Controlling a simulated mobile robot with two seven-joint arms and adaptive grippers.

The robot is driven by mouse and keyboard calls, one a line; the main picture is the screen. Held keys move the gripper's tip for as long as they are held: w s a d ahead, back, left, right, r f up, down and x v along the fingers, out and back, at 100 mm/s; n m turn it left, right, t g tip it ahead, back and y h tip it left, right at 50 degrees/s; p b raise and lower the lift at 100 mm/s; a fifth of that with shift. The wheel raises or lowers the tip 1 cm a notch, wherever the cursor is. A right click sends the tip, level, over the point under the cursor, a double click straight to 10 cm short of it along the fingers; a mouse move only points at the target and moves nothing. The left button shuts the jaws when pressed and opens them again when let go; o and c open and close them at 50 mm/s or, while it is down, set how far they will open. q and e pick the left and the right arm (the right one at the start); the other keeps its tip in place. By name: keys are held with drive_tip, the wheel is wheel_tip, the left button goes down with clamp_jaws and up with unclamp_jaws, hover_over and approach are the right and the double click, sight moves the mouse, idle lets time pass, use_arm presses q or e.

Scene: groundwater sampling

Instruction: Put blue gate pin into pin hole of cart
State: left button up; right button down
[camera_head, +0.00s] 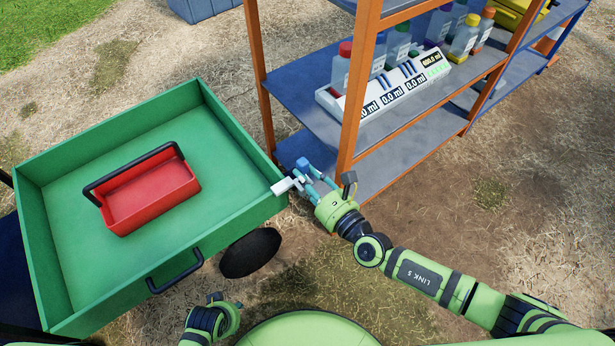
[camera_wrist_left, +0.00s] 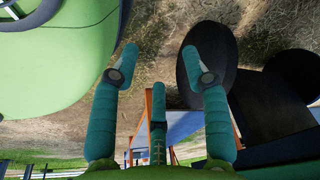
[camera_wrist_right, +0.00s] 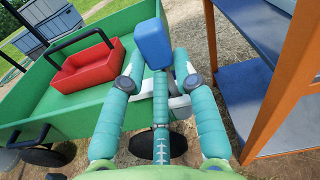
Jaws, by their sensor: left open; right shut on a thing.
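The blue gate pin (camera_head: 303,165) is held in my right gripper (camera_head: 309,177) at the near right corner of the green cart (camera_head: 225,222). In the right wrist view, its blue block head (camera_wrist_right: 153,42) stands up between the fingertips (camera_wrist_right: 157,72). A white bracket (camera_head: 284,187) sits on the cart's corner, right beside the pin. It also shows behind the fingers in the right wrist view (camera_wrist_right: 181,101). The pin hole and the pin's lower end are hidden, so I cannot tell whether they meet. My left gripper (camera_wrist_left: 161,62) is open and empty, low in front of the cart.
A red toolbox (camera_head: 152,198) lies in the cart bed. A black handle (camera_head: 175,275) and wheel (camera_head: 250,253) are on the cart's near side. An orange-framed shelf (camera_head: 352,110) with bottles and a white meter rack (camera_head: 390,88) stands close right of the pin.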

use_arm(q)
drive_tip(key=shift+w+d+r+b, duration=0.2)
drive_tip(key=shift+w+r+b, duration=0.15)
drive_tip(key=shift+w+r, duration=0.3)
drive_tip(key=shift+s+r, duration=0.15)
drive_tip(key=shift+r, duration=0.2)
drive_tip(key=shift+w+r+b, duration=0.4)
drive_tip(key=shift+r+b, duration=0.25)
drive_tip(key=shift+r, duration=0.2)
drive_tip(key=shift+s+r, duration=0.1)
drive_tip(key=shift+r, duration=0.2)
drive_tip(key=shift+r, duration=0.1)
drive_tip(key=r+p, duration=0.2)
drive_tip(key=r, duration=0.1)
drive_tip(key=r+p, duration=0.1)
drive_tip(key=r, duration=0.1)
drive_tip(key=shift+w, duration=0.35)
idle(0.6)
